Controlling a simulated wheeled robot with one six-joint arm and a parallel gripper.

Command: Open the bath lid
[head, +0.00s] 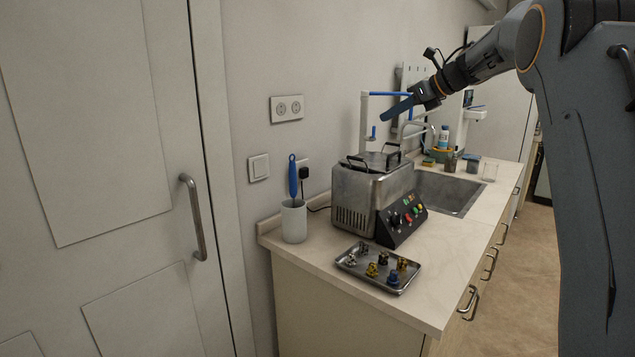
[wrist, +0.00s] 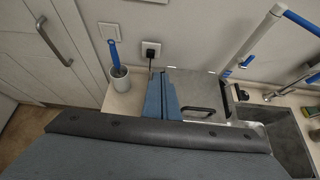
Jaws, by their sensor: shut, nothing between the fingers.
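The bath (head: 352,198) is a steel box with a sloping black control panel, standing on the counter. Its flat metal lid (head: 377,160) lies on top, closed, with black bar handles (head: 357,163). My gripper (head: 388,115) has blue fingers, pressed together with nothing in them, and is in the air above the lid, apart from it. In the wrist view, the shut fingers (wrist: 161,95) cover the left part of the lid (wrist: 202,90). One black handle (wrist: 198,110) shows just right of the fingers.
A white cup (head: 293,222) with a blue-handled brush stands left of the bath. A metal tray (head: 378,270) with several small parts lies in front. A sink (head: 450,192) and a white-and-blue pipe frame (head: 365,120) are behind. Bare counter (head: 440,270) lies right of the tray.

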